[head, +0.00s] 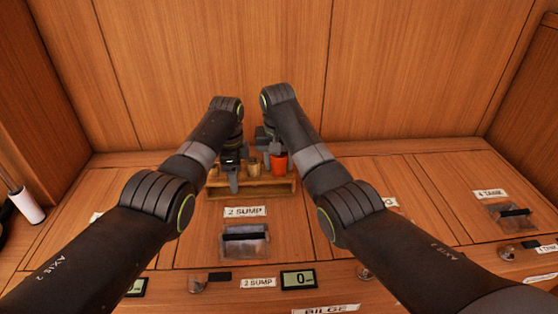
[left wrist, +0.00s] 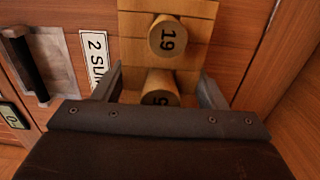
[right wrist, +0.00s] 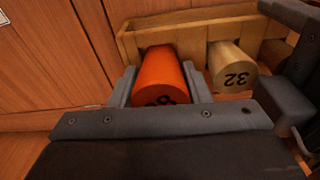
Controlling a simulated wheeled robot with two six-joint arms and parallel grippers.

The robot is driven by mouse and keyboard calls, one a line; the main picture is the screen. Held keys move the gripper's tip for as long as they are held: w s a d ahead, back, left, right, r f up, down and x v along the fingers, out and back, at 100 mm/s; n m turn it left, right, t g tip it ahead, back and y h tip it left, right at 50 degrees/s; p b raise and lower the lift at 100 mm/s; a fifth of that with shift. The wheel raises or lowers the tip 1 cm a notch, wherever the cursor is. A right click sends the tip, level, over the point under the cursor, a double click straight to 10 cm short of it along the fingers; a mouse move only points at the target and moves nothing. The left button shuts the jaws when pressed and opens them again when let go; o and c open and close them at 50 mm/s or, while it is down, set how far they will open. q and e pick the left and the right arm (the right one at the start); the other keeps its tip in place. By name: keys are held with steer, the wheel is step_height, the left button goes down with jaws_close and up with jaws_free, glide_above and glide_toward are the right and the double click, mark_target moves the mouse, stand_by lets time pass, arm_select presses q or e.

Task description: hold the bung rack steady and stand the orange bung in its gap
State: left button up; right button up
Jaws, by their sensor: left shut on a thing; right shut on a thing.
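My right gripper (right wrist: 160,88) is shut on the orange bung (right wrist: 165,75), which is roughly upright at the rack's right part. It also shows in the head view (head: 279,164). Its lower end is hidden, so I cannot tell whether it touches the rack floor.
In front are a "2 SUMP" label (head: 245,211) and a recessed handle (head: 245,241).

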arm_select(q)
steer(key=shift+r, duration=0.1)
arm_select(e)
steer(key=shift+f, duration=0.35)
steer(key=shift+r, duration=0.45)
stand_by(2.6)
stand_by(0.3)
steer(key=o, duration=1.5)
steer(key=shift+a, duration=0.1)
arm_select(q)
steer(key=shift+d, duration=0.1)
arm_select(e)
steer(key=shift+o, duration=0.2)
steer(key=shift+a+r, duration=0.1)
steer(key=shift+r, duration=3.45)
steer(key=shift+d, duration=0.2)
arm_select(q)
steer(key=o, duration=1.2)
